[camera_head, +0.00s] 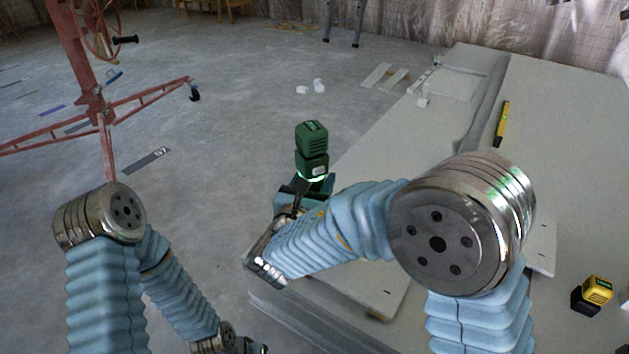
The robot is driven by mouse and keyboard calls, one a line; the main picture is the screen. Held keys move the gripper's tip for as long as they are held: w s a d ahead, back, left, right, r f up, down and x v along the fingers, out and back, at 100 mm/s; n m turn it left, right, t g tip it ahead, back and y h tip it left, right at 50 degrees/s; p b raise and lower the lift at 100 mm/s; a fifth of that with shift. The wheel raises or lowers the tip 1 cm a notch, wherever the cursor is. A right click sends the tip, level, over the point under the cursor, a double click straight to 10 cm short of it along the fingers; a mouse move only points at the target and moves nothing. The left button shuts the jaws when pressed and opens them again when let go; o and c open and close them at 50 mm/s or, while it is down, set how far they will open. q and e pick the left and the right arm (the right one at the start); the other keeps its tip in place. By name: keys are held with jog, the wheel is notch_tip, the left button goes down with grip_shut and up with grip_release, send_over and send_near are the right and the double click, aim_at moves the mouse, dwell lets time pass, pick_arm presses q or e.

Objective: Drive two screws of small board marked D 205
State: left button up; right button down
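A green and black power driver (312,148) stands out past the near left edge of the panel stack, its green block uppermost. My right gripper (303,192) is around its lower part and appears shut on it; the driver's tip is hidden by my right arm. A pale small board (375,292) lies on the stack's near end, partly behind my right arm, with a small dark dot on it. Another pale board (541,248) shows right of my right elbow. I cannot read a D 205 mark on either. My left gripper (256,348) is barely in view at the bottom edge, its fingers not clear.
The large panel stack (570,150) fills the right side. A yellow level (502,124) and a yellow-black tool (592,295) lie on it. A red wheeled lift (95,100) stands at the left. White pieces (318,85) lie on the floor; the middle floor is clear.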

jog(key=shift+r+p, duration=1.25)
jog(key=shift+r, duration=0.8)
